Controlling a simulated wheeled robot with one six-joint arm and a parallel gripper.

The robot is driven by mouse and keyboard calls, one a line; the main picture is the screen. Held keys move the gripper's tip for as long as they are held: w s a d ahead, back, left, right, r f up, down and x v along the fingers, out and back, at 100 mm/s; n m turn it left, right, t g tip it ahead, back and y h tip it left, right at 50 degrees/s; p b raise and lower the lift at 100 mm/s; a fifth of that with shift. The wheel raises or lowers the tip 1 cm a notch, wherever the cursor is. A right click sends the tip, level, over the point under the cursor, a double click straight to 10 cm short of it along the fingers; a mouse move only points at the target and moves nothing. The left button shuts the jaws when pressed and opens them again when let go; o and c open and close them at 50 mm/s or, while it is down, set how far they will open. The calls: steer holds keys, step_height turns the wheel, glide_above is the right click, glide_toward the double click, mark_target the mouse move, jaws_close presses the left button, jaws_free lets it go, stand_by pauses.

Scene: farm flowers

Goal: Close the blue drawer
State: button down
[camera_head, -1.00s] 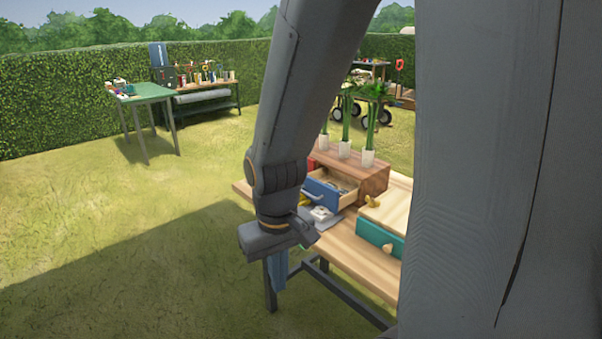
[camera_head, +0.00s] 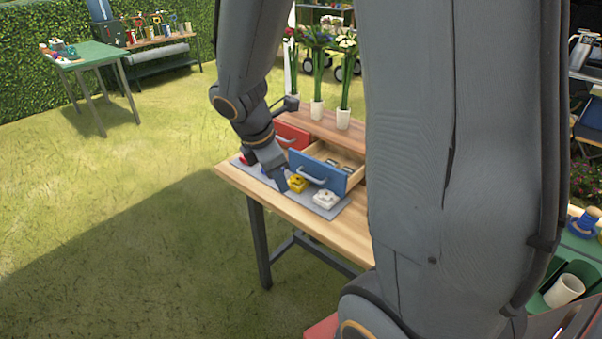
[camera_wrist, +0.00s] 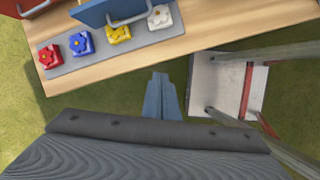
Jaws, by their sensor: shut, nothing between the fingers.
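The blue drawer (camera_head: 322,174) stands pulled out of the wooden cabinet on the table, with its pale wood inside and some small items showing. Its front has a light handle (camera_head: 311,176), which also shows at the top of the wrist view (camera_wrist: 130,17). My gripper (camera_head: 283,185) points down in front of the cabinet, left of the blue drawer front. In the wrist view my blue-grey fingers (camera_wrist: 160,82) are together and empty, near the table's front edge, apart from the drawer front.
A grey mat (camera_wrist: 70,62) with red, blue, yellow and white flower-shaped blocks lies before the drawers. A red drawer (camera_head: 290,137) is left of the blue one. Potted flowers (camera_head: 317,105) stand on the cabinet. Grass to the left is open.

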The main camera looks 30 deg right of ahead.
steer(key=w+d+f+n, duration=0.1)
steer(key=d+f, duration=0.1)
steer(key=w+d+f+n, duration=0.1)
steer(key=w+f+n, duration=0.1)
steer(key=w+d+f+n+h, duration=0.1)
steer(key=w+d+f+n, duration=0.1)
steer(key=f, duration=0.1)
steer(key=shift+d+t, duration=0.3)
steer(key=d, duration=0.1)
steer(key=w+d+p, duration=0.1)
steer(key=d, duration=0.1)
steer(key=shift+r, duration=0.15)
steer(key=shift+w+d, duration=0.3)
steer(key=shift+d, duration=0.15)
